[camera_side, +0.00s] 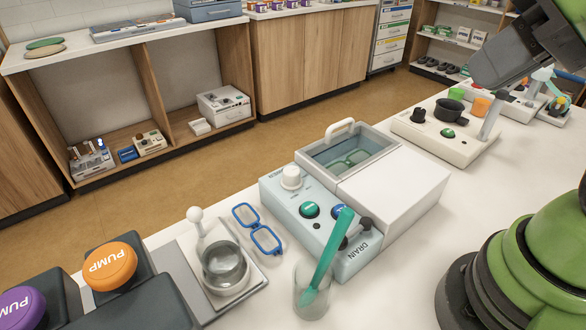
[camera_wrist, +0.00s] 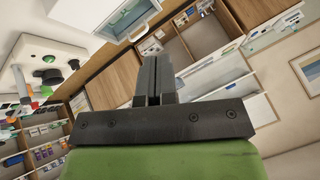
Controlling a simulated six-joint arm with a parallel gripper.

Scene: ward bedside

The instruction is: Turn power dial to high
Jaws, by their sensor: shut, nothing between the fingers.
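A light-blue and white bath unit (camera_side: 405,185) with a clear, handled lid stands mid-table in the side view. Its sloped panel has a white dial (camera_side: 291,177), a green button (camera_side: 310,209) and a "DRAIN" label. Behind it, a cream device (camera_side: 425,135) has a black dial (camera_side: 447,110) and a green button (camera_side: 448,133). I cannot tell which dial is the power dial, nor read either setting. My gripper (camera_wrist: 153,82) is shut and empty in the wrist view, pointing across the room, apart from any dial. Its fingertips cannot be made out in the side view.
A clear cup (camera_side: 312,300) with a teal stick, blue glasses (camera_side: 267,239) and a small lever device (camera_side: 215,265) stand near the bath. An orange pump button (camera_side: 110,266) and a purple one (camera_side: 20,308) are at lower left. Table right of the bath is clear.

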